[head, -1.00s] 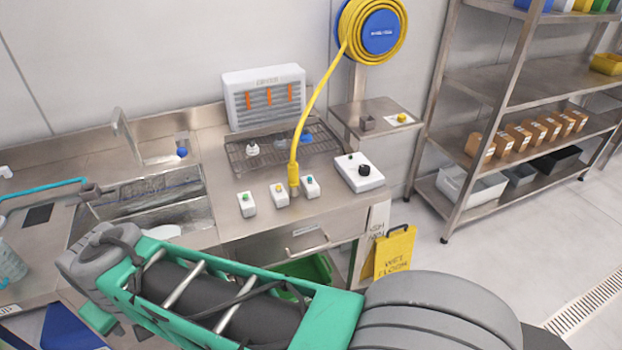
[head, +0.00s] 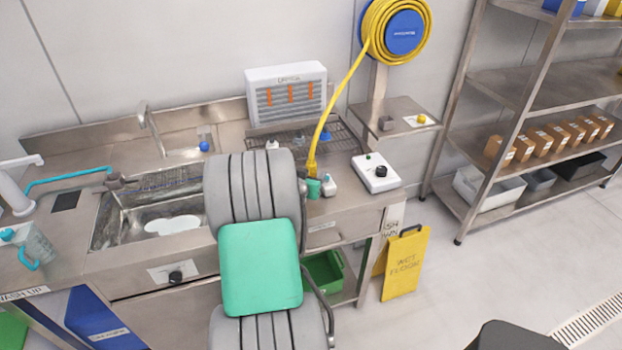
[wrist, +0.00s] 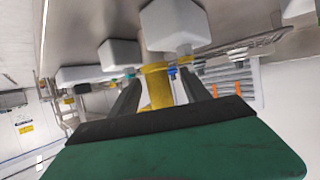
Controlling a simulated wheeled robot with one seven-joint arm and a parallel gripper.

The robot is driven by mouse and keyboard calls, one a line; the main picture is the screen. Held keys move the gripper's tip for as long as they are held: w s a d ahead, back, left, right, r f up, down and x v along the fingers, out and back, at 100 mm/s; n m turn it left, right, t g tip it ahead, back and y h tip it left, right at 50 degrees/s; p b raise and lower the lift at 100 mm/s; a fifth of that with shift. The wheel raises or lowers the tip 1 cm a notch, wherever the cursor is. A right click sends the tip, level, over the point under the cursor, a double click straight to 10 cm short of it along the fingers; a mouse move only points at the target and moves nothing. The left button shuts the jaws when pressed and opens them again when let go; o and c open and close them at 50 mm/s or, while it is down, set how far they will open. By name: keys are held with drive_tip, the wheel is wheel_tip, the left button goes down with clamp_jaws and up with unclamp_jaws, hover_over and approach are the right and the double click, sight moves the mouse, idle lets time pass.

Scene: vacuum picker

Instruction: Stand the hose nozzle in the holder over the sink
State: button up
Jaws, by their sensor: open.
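The hose nozzle (head: 311,168) is the yellow end of the hose and stands on the counter among small white button boxes. In the wrist view its yellow body (wrist: 156,72) shows between the two dark fingers of my gripper (wrist: 160,84). The fingers are open around it, with gaps at the sides. In the head view my forearm hides most of the gripper. The sink (head: 115,222) is left of my arm, with a white patch in its basin. A grey fitting (head: 120,182) sits at its back left; I cannot tell whether it is the holder.
The hose (head: 340,100) runs up to a wall reel (head: 403,33). A white control box (head: 376,174) stands right of the nozzle, a wire rack (head: 345,142) behind. A tap (head: 148,125) rises behind the sink. A wet floor sign (head: 405,264) stands on the floor.

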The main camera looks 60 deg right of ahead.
drive_tip(key=x, duration=0.3)
drive_tip(key=shift+d, duration=0.25)
drive_tip(key=shift+s+a, duration=0.1)
clamp_jaws()
idle(0.4)
